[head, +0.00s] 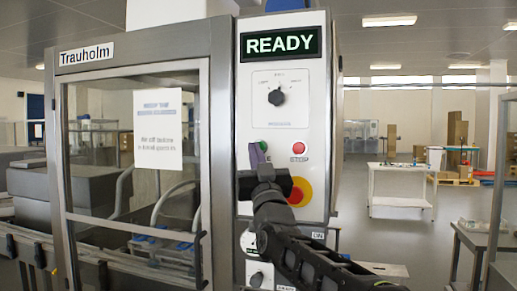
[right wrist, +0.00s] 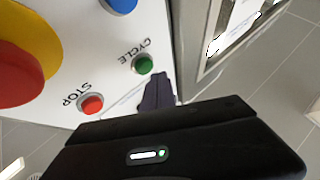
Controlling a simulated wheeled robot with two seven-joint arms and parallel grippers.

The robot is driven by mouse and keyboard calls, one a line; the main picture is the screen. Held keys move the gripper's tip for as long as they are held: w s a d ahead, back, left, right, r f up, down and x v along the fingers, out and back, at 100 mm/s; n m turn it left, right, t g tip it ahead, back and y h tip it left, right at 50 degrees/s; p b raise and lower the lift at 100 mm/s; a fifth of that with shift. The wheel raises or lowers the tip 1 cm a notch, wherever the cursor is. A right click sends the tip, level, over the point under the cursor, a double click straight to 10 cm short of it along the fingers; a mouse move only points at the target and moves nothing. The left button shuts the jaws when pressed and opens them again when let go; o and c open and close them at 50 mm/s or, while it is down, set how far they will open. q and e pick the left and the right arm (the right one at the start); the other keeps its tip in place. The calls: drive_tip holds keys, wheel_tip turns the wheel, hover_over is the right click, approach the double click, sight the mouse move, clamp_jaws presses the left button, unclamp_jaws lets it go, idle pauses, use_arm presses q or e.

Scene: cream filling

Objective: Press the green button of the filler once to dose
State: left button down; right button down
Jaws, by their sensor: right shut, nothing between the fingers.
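The filler (head: 221,60) has a white control panel with a lit display (head: 281,44) reading READY. Its green button (head: 264,146) is partly hidden behind my right gripper (head: 258,156) in the head view. In the right wrist view the green button (right wrist: 143,64) shows fully, beside the label CYCLE. My right gripper (right wrist: 157,90) is shut and empty, its fingertips very close to the green button; I cannot tell whether they touch. The red STOP button (head: 298,148) is right of the green one. My left gripper is not in view.
A large red and yellow emergency button (head: 299,191) sits below STOP, close to my right gripper. A black selector knob (head: 277,97) is above. The filler's glazed door (head: 135,150) is at left. A white table (head: 402,170) stands far behind at right.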

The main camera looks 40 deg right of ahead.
idle(0.7)
drive_tip(key=shift+w+d, duration=0.25)
drive_tip(key=shift+d, duration=0.1)
drive_tip(key=shift+w+d, duration=0.2)
drive_tip(key=shift+d, duration=0.2)
idle(0.7)
drive_tip(key=shift+a, duration=0.1)
drive_tip(key=shift+s+a+b, duration=0.45)
drive_tip(key=shift+a+b, duration=0.2)
drive_tip(key=shift+b, duration=0.1)
